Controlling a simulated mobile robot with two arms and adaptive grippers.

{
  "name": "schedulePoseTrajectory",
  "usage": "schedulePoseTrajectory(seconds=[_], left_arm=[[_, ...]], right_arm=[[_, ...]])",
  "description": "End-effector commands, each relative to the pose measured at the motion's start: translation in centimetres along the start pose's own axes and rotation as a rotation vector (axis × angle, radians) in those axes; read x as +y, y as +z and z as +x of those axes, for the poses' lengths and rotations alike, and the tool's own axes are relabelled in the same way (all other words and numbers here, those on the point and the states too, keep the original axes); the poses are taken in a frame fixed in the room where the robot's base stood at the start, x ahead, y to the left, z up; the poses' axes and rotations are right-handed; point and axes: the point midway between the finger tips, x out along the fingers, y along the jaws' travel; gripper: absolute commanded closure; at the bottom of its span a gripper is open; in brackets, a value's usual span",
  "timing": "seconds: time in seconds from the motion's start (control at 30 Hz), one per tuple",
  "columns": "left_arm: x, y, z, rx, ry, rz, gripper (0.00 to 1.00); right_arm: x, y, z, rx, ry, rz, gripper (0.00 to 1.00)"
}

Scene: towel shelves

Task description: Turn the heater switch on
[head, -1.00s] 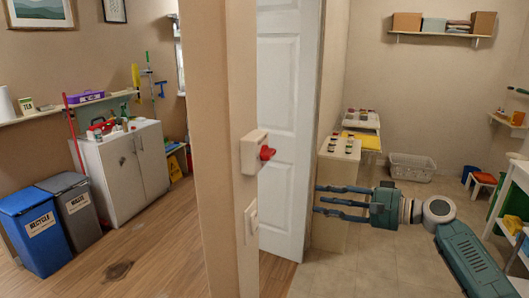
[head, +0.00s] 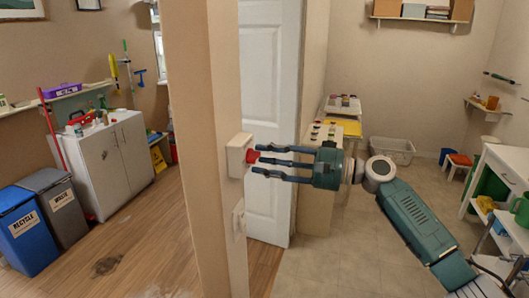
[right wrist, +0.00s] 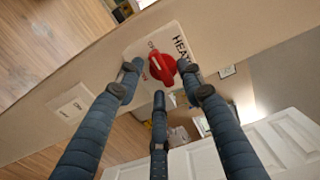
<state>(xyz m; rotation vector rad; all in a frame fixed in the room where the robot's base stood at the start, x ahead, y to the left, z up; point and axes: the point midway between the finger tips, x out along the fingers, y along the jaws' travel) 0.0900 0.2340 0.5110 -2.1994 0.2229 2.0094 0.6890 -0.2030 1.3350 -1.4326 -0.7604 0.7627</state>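The heater switch is a white box (head: 235,155) on the end of the wall, with a red knob (head: 251,157). In the right wrist view the red knob (right wrist: 163,69) fills the upper middle, on a plate (right wrist: 190,43) with partly visible "HEA" lettering. Its small position marks are too unclear to read. My right gripper (head: 257,161) points left at the knob, its three fingers spread. In the right wrist view the right gripper (right wrist: 158,84) has its fingertips around the knob's near side, close to it. I cannot tell whether any fingertip touches. My left gripper is out of view.
A second wall plate (head: 238,215) is below the heater switch and also shows in the right wrist view (right wrist: 70,108). A white door (head: 267,105) stands behind the fingers. A wooden cabinet (head: 315,195) is behind my right gripper. The tiled floor (head: 325,260) is clear.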

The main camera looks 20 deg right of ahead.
Motion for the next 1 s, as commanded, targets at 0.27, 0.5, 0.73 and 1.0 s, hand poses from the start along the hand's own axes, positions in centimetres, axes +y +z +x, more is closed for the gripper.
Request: schedulePoseTrajectory(seconds=[0.27,0.5,0.73,1.0], left_arm=[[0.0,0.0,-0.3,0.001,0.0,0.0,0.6],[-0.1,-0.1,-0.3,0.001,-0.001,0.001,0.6],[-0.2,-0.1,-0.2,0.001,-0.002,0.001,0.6],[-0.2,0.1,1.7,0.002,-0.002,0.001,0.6]], right_arm=[[0.0,0.0,0.6,0.002,0.0,-0.001,0.62],[0.0,0.0,0.6,0.001,0.0,-0.001,0.9],[0.1,0.0,0.6,0.001,0.0,-0.003,1.0],[0.5,0.0,0.6,-0.001,-0.001,-0.07,1.0]])
